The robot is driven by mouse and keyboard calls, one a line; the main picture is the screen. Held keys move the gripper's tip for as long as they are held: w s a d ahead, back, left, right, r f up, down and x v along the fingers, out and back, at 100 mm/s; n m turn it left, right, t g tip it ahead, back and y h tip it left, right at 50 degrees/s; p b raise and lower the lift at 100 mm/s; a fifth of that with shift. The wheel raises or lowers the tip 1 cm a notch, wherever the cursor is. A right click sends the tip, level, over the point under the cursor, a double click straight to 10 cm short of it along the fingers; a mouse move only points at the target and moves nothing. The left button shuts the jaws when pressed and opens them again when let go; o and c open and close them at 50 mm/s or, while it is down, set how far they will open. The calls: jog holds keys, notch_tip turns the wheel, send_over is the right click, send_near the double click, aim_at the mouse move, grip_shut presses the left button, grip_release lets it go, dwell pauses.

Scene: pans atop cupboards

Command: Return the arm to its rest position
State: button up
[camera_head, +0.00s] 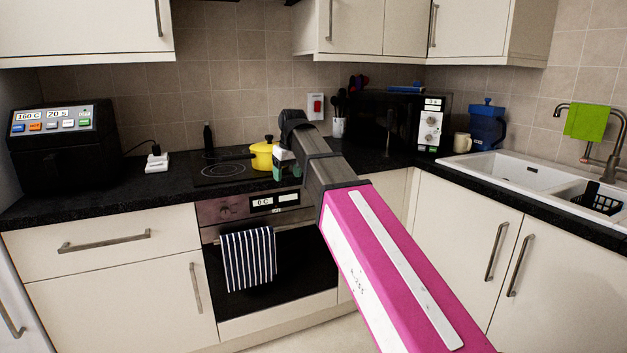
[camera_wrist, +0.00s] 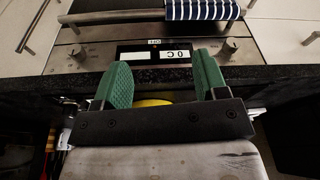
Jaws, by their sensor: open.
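My arm reaches from the lower right into the middle of the head view. My gripper (camera_head: 287,163) is at its far end, over the front of the counter by the hob, mostly hidden by the wrist. In the wrist view my gripper (camera_wrist: 161,68) shows two green finger pads set wide apart, with nothing held between them. A yellow pan (camera_head: 263,154) with a lid stands on the hob just left of and behind the gripper. A strip of yellow (camera_wrist: 152,102) shows beyond the gripper's base in the wrist view.
The black counter (camera_head: 110,192) runs below and around my gripper. The oven (camera_head: 285,267) with a striped towel (camera_head: 248,259) is below. A microwave (camera_head: 400,123) stands behind right, a sink (camera_head: 500,165) farther right, and an air fryer (camera_head: 62,140) at left. Wall cupboards (camera_head: 375,25) hang above.

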jog(key=s+d+f+m+h, duration=0.1)
jog(key=s+d+f+m, duration=0.1)
jog(key=d+f, duration=0.7)
jog(key=s+d+f+m, duration=0.15)
jog(key=d+f, duration=0.35)
jog(key=f, duration=0.8)
jog(key=s+d+f+m+g, duration=0.1)
jog(key=s+d+f, duration=0.5)
jog(key=f, duration=0.3)
jog(key=s+d+f+m, duration=0.2)
jog(key=s+d+f, duration=0.5)
jog(key=f, duration=0.3)
jog(key=shift+d+f+g+h, duration=0.2)
jog(key=shift+g+h, duration=0.1)
jog(key=shift+g, duration=0.1)
jog(key=shift+s, duration=0.1)
